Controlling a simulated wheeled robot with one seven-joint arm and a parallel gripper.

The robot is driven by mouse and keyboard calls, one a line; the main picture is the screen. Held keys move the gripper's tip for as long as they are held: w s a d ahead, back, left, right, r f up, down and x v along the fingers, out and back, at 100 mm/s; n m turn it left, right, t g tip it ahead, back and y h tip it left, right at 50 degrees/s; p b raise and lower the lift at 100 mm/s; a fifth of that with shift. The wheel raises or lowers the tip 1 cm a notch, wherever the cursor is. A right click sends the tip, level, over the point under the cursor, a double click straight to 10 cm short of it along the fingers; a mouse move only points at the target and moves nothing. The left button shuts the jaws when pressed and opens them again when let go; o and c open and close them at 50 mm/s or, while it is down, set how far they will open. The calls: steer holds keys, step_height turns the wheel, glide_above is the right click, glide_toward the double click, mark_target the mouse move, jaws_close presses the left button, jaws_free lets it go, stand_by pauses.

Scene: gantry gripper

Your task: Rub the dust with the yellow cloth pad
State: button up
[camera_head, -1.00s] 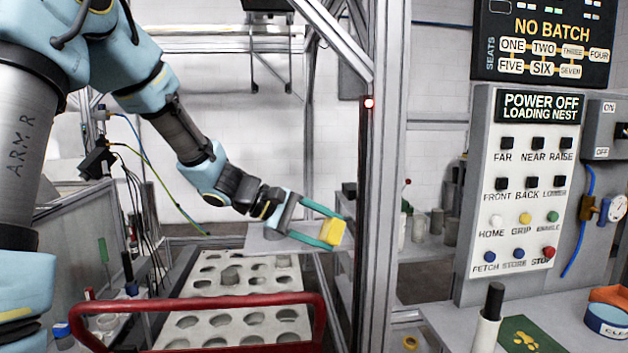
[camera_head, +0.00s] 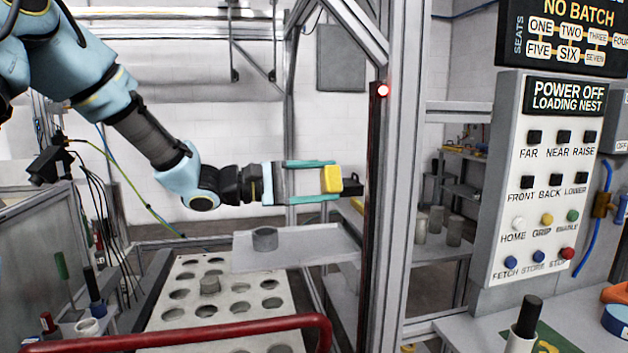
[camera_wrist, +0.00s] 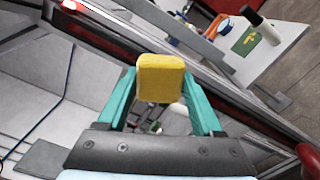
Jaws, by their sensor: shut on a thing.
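The yellow cloth pad (camera_head: 331,179) is a small block between the teal fingertips of my gripper (camera_head: 333,181). My gripper is shut on it and points right, nearly level. The pad is in the air above a grey metal plate. Its right face is close to a small black box (camera_head: 352,185) beside the dark upright; I cannot tell whether they touch. In the wrist view the pad (camera_wrist: 161,78) sits upright between the fingertips. I cannot make out any dust in either view.
The grey plate (camera_head: 290,256) carries a short grey cylinder (camera_head: 265,239). Below is a white tray (camera_head: 158,318) with round holes. A metal post (camera_head: 396,250) with a red light (camera_head: 383,90) stands right of the pad. A red rail (camera_head: 200,334) crosses the front.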

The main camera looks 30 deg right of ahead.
steer(key=shift+x, duration=2.75)
steer(key=shift+b+x, duration=0.45)
steer(key=shift+x, duration=0.55)
